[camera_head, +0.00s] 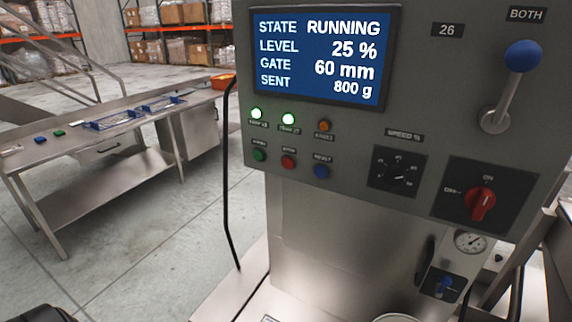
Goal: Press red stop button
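The red stop button (288,162) is a small round button in the lower row on the front of the grey control panel (420,85). It sits between a green button (259,154) on its left and a blue button (321,171) on its right. The labels above them are too small to read surely. The display (320,58) reads STATE RUNNING, LEVEL 25 %, GATE 60 mm, SENT 800 g. Nothing covers the red button. Neither of my grippers can be made out; only a dark rounded part shows at the bottom left edge.
Two lit green lamps (288,119) and an orange lamp (324,126) sit above the buttons. A speed dial (398,172), red rotary switch (481,204) and blue-knobbed lever (522,56) are to the right. A steel table (100,135) stands further left.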

